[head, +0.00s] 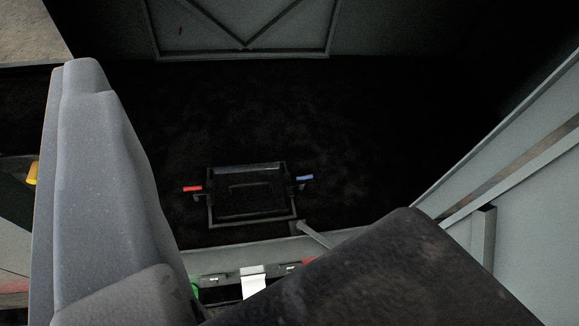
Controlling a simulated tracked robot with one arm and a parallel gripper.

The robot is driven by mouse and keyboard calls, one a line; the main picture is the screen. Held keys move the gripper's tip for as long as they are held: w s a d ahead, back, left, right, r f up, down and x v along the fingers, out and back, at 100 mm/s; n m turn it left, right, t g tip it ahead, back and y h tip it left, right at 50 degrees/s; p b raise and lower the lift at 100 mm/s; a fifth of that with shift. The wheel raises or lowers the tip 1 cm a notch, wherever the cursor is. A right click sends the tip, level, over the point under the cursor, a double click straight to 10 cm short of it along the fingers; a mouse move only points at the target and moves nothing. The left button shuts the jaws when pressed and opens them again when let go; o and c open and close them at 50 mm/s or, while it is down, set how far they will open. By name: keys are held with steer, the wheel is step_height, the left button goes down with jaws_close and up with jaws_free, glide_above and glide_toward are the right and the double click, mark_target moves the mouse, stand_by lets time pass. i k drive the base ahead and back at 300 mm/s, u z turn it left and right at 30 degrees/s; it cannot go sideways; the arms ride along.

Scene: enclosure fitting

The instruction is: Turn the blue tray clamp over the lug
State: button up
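The blue tray clamp (305,178) is a small blue handle at the right side of a black tray frame (211,212) on the dark floor. The handle points outward to the right, roughly level in the picture. A dark bracket shows just under its inner end. The lug is too small and dark to make out, so I cannot tell how the clamp lies against it. A matching red clamp (192,188) sits on the frame's left side. I cannot make out my gripper or its fingers in this view.
A large grey rounded body (100,190) fills the left, and a dark brown one (400,275) the lower right. A grey wall (535,160) runs along the right. A sill with a white piece (253,283) crosses below the tray. Floor behind the tray looks clear.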

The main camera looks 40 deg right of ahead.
mark_target(302, 179)
steer(key=u, duration=0.45)
steer(key=k, duration=0.8)
steer(key=z, duration=1.15)
steer(key=i, duration=0.95)
